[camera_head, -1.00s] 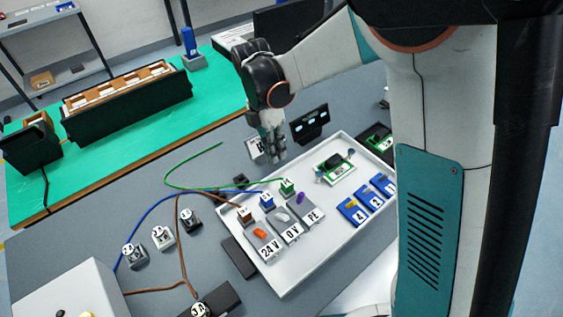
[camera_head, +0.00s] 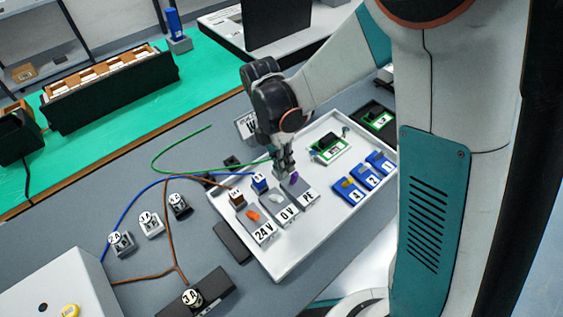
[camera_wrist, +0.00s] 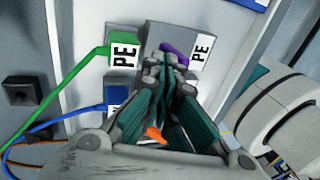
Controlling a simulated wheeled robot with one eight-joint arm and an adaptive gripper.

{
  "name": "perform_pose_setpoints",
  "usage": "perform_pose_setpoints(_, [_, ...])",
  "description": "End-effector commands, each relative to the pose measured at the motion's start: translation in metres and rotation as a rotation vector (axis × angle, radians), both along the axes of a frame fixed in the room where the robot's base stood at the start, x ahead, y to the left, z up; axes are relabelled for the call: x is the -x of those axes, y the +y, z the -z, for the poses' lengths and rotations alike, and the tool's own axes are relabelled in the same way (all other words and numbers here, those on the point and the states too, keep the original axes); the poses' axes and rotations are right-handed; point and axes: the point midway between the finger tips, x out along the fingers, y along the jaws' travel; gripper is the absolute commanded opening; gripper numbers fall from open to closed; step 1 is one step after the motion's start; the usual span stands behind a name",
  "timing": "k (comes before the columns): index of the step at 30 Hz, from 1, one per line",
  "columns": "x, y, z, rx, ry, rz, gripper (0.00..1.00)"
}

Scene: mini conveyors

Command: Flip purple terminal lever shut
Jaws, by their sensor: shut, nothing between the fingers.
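The purple lever (camera_head: 294,178) sits on the grey PE terminal (camera_head: 303,190) in the white tray. In the wrist view the purple lever (camera_wrist: 175,48) shows just beyond my fingertips, partly hidden by them; I cannot tell whether they touch it. My gripper (camera_head: 284,172) is shut and empty, pointing down at the PE terminal from its wire side. It also shows in the wrist view (camera_wrist: 168,62). The green PE plug (camera_wrist: 122,84) with its green wire is left of my fingers there. In the head view my gripper hides that plug.
The 0V terminal (camera_head: 281,207) with a white lever and the 24V terminal (camera_head: 258,222) with an orange lever stand beside PE. Blue numbered blocks (camera_head: 364,178) and a green board (camera_head: 328,149) lie to the right in the white tray (camera_head: 292,255).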

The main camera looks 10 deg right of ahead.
Motion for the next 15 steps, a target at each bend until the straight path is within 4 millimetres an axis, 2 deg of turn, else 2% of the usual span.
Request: perform_pose_setpoints(15, [0.0027, -0.0018, -0.0016, -0.050, -0.074, 0.001, 0.00])
